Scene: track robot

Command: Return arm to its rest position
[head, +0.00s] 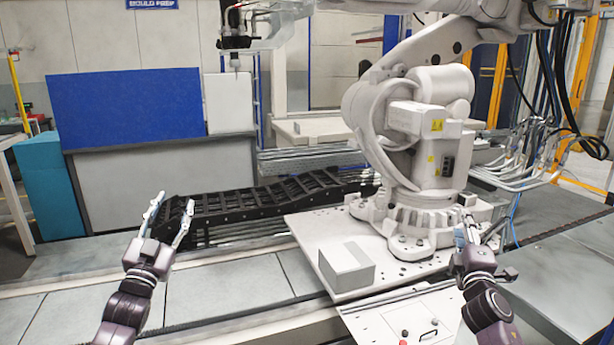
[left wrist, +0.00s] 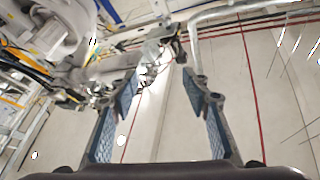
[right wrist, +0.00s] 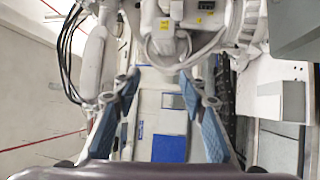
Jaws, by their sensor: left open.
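My left gripper (head: 172,205) is at the left of the head view, pointing up, with its fingers apart and nothing between them. In the left wrist view, its blue-padded fingers (left wrist: 162,85) are spread and empty. My right gripper (head: 467,232) is at the right of the head view, in front of the base of a large white robot arm (head: 425,130). I cannot tell whether it touches that base. In the right wrist view, its fingers (right wrist: 160,85) are spread with no object held between them.
A pale box (head: 346,266) sits on the white arm's base plate (head: 312,232). A black cable chain (head: 250,203) runs along the track behind my left gripper. A grey cabinet and a blue panel (head: 130,105) stand behind. Cables (head: 530,150) hang at the right.

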